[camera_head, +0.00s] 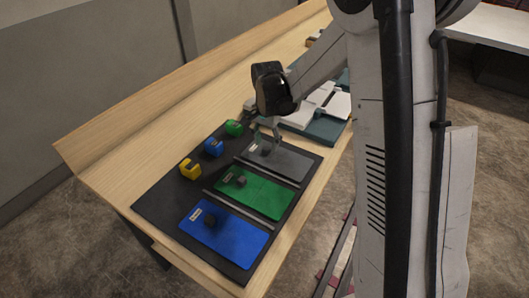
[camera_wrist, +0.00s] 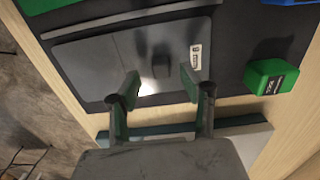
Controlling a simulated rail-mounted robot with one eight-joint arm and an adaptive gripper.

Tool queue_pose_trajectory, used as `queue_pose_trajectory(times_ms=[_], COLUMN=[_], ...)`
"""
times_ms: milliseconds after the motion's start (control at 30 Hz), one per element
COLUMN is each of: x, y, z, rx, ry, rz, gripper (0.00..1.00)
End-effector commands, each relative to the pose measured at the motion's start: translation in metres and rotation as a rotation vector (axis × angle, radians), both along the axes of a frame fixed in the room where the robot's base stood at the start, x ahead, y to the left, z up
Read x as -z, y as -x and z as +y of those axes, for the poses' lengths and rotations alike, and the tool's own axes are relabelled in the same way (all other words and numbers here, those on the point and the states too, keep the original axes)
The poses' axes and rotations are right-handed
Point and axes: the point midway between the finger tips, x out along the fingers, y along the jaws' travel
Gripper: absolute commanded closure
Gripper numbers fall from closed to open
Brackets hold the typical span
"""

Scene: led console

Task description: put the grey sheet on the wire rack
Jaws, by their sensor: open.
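The grey sheet (camera_head: 288,163) lies flat on the black mat, at the far end of a row with a green and a blue sheet. In the wrist view the grey sheet (camera_wrist: 90,68) has a dark raised knob (camera_wrist: 161,58) and a small white label. My gripper (camera_head: 267,145) is over the sheet near its knob. In the wrist view my open gripper (camera_wrist: 160,82) has one green-padded finger towards each side of the knob, with nothing held. I cannot make out a wire rack for certain.
The green sheet (camera_head: 254,194) and blue sheet (camera_head: 225,238) carry dark knobs too. Yellow (camera_head: 190,169), blue (camera_head: 213,147) and green (camera_head: 234,128) blocks stand along the mat's left. A teal tray (camera_head: 322,129) with white pieces lies beyond the mat. The wooden table's left side is clear.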

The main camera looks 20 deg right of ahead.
Motion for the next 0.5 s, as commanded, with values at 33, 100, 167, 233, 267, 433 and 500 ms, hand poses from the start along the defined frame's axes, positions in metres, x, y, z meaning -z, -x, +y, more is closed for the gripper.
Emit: queue_pose_trajectory(times_ms=[33, 100, 167, 233, 267, 433, 500], x=[0.006, 0.015, 0.022, 0.027, 0.029, 0.031, 0.031], y=[-0.001, -0.002, -0.001, -0.001, -0.001, -0.001, -0.001], z=[0.000, 0.001, 0.001, 0.001, 0.001, 0.000, 0.001], rx=[0.000, 0.000, 0.000, 0.000, 0.000, 0.000, 0.000], ry=[0.000, 0.000, 0.000, 0.000, 0.000, 0.000, 0.000], rz=[0.000, 0.000, 0.000, 0.000, 0.000, 0.000, 0.000], gripper=[0.59, 0.59, 0.59, 0.59, 0.59, 0.59, 0.59])
